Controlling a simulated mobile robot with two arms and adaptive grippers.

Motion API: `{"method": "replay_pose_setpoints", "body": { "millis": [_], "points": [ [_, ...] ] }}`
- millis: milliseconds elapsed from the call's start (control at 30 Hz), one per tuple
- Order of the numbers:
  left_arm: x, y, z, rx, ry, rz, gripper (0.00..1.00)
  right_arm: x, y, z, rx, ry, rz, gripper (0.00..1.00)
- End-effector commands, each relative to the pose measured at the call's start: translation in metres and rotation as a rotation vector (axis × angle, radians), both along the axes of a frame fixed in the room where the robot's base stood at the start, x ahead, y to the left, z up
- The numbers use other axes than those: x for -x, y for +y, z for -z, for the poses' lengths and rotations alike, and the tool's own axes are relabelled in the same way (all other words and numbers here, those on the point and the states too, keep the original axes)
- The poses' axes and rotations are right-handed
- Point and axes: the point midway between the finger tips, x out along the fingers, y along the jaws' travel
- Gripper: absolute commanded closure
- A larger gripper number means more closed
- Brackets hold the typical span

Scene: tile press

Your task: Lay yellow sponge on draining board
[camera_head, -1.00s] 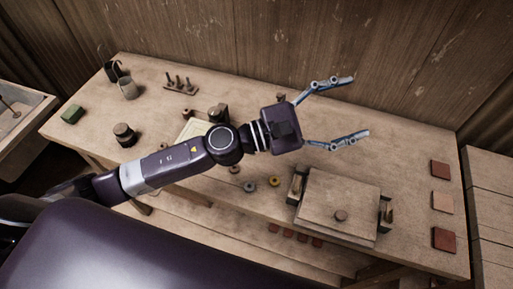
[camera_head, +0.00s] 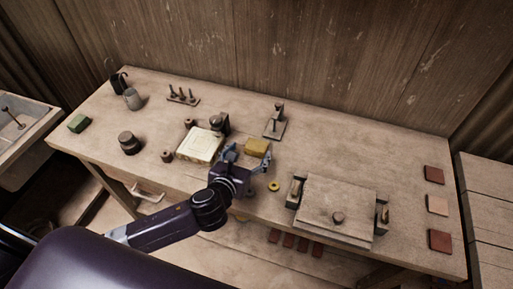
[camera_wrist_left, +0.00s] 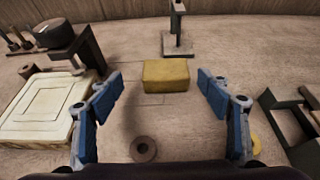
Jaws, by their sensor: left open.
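The yellow sponge (camera_head: 257,148) is a small block lying on the wooden workbench, near its middle. In the left wrist view the sponge (camera_wrist_left: 167,76) sits ahead of my left gripper, between the lines of its two fingers. My left gripper (camera_head: 250,164) is open and empty, just in front of the sponge, with blue fingers spread apart. It also shows in the left wrist view (camera_wrist_left: 162,100). My right gripper is not in view. I cannot identify a draining board for certain; a sink (camera_head: 22,130) stands at the far left.
A cream square tile block (camera_head: 200,145) lies left of the gripper. A metal stand (camera_head: 275,122) rises behind the sponge. A wooden press (camera_head: 338,207) is at the right, with a yellow ring (camera_head: 274,186) beside it. A green block (camera_head: 79,123) lies at the bench's left end.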

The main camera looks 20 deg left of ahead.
Motion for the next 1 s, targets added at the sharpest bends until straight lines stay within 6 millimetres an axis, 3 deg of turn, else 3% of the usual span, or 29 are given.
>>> {"method": "replay_pose_setpoints", "body": {
  "millis": [400,733,1000],
  "points": [
    [-0.044,-0.01,0.014,0.001,-0.002,0.001,0.29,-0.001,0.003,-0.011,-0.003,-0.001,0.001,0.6],
    [-0.048,-0.01,0.017,0.001,-0.001,0.002,0.29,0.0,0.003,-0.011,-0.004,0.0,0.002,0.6],
    [-0.048,-0.01,0.017,0.0,-0.001,0.002,0.58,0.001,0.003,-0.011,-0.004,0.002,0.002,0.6]
  ]
}}
